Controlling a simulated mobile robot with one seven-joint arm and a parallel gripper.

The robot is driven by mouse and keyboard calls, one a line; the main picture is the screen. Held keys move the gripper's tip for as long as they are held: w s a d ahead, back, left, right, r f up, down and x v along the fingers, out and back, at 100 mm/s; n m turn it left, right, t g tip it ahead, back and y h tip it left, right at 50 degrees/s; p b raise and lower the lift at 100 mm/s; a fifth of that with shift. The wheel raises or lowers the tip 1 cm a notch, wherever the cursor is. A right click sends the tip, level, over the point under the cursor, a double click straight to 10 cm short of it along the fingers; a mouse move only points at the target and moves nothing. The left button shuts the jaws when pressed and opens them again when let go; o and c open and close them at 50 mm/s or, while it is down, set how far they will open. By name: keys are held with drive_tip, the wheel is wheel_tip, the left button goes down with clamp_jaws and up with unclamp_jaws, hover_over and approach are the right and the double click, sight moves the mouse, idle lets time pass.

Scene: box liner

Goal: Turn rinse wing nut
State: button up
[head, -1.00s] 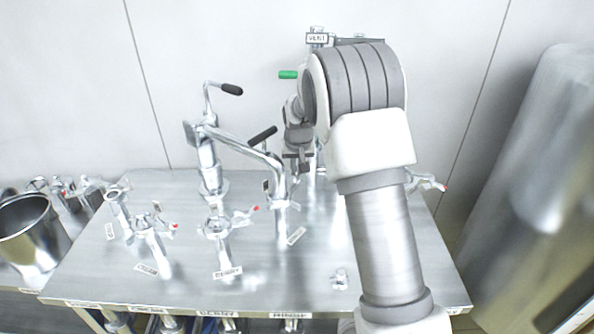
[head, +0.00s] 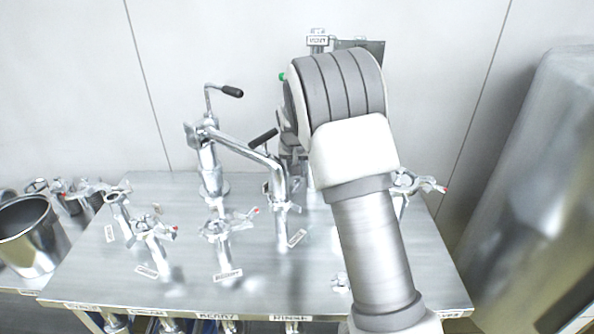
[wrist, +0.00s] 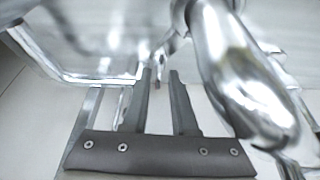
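A chrome post (head: 281,228) with a tilted label at its foot stands above the front-edge label that seems to read RINSE (head: 290,318). A small fitting (head: 293,207) sits on its side; I cannot tell whether this is the rinse wing nut. My gripper is behind this post's upper part in the head view, mostly hidden by my arm. In the wrist view my gripper (wrist: 161,74) is open, its two dark fingers apart with nothing held. A small blurred metal piece (wrist: 158,80) shows at the gap between the fingertips; I cannot tell if it touches them.
A large chrome pipe (wrist: 235,70) passes close on the right of the fingers. A chrome swing arm with black-handled levers (head: 232,91) stands left of my arm. Other posts with wing nuts (head: 222,228) stand left. A metal pot (head: 30,235) is far left.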

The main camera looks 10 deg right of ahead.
drive_tip(key=shift+o, duration=0.5)
drive_tip(key=v, duration=1.7)
drive_tip(key=shift+r, duration=0.2)
drive_tip(key=shift+w+d, duration=0.1)
